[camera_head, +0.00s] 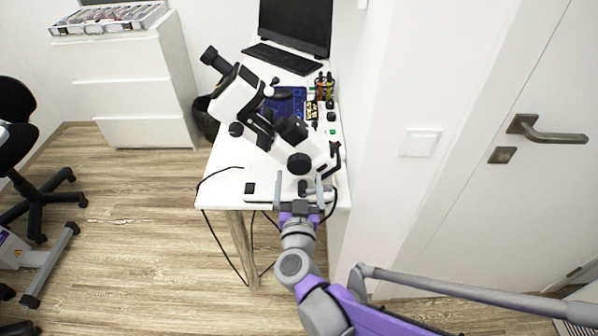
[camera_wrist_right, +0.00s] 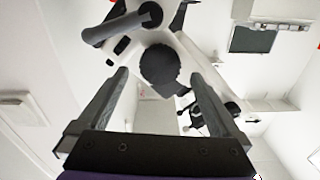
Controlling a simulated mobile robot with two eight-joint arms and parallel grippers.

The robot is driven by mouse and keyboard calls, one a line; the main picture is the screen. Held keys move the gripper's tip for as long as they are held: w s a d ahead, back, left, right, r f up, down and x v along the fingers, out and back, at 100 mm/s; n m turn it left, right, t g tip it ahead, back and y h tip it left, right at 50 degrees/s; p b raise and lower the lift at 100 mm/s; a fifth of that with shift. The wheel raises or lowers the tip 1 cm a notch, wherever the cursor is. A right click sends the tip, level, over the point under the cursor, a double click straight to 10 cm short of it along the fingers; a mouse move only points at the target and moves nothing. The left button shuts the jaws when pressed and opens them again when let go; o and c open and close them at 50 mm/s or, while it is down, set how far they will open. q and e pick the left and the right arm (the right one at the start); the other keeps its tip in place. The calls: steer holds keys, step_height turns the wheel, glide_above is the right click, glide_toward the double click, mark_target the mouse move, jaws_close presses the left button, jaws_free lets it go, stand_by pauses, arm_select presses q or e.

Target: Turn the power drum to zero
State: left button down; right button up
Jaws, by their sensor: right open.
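A white lensmeter-like instrument with black parts (camera_head: 236,97) stands tilted on the white table. A round black knob (camera_head: 299,163), which looks like the power drum, sits on its near side. The knob also shows in the right wrist view (camera_wrist_right: 159,65) as a dark ribbed disc. My right gripper (camera_head: 299,181) is open at the table's near edge, in front of the instrument. In the wrist view its fingers (camera_wrist_right: 158,77) point toward the knob, which appears between the tips; I cannot tell if they touch it. No scale reading is legible. My left gripper is not in view.
The white table (camera_head: 225,165) also holds a laptop (camera_head: 295,30), a blue tray (camera_head: 290,103) and small bottles (camera_head: 324,86). Black cables hang off its near edge. A wall and a door (camera_head: 500,200) are close on the right.

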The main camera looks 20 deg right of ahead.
mark_target(299, 168)
steer(key=shift+x, duration=1.9)
steer(key=shift+s, duration=0.1)
steer(key=c, duration=1.3)
